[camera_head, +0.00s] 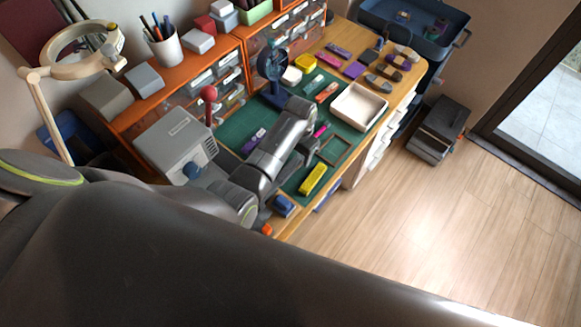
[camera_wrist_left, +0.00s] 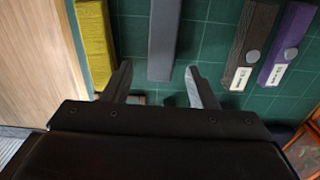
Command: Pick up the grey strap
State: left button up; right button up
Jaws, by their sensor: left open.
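The grey strap (camera_wrist_left: 164,38) lies on the green mat and shows in the left wrist view, running from the top edge down to its near end. My left gripper (camera_wrist_left: 159,70) is open, with one finger to each side of the strap's near end. There is a gap between the strap and each finger; the height above it is hard to tell. In the head view my left arm reaches over the mat and hides the strap; its gripper (camera_head: 306,144) is only partly visible there. My right gripper does not show.
A yellow strap (camera_wrist_left: 95,45) lies left of the grey one. A dark brown strap (camera_wrist_left: 250,45) and a purple strap (camera_wrist_left: 286,45) lie to its right. A grey machine (camera_head: 176,145), a blue stand (camera_head: 271,70) and a white tray (camera_head: 358,107) stand around the mat.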

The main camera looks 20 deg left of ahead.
pick_arm(q)
jog(key=shift+f, duration=1.45)
jog(key=shift+s+a, duration=0.1)
jog(key=c, duration=1)
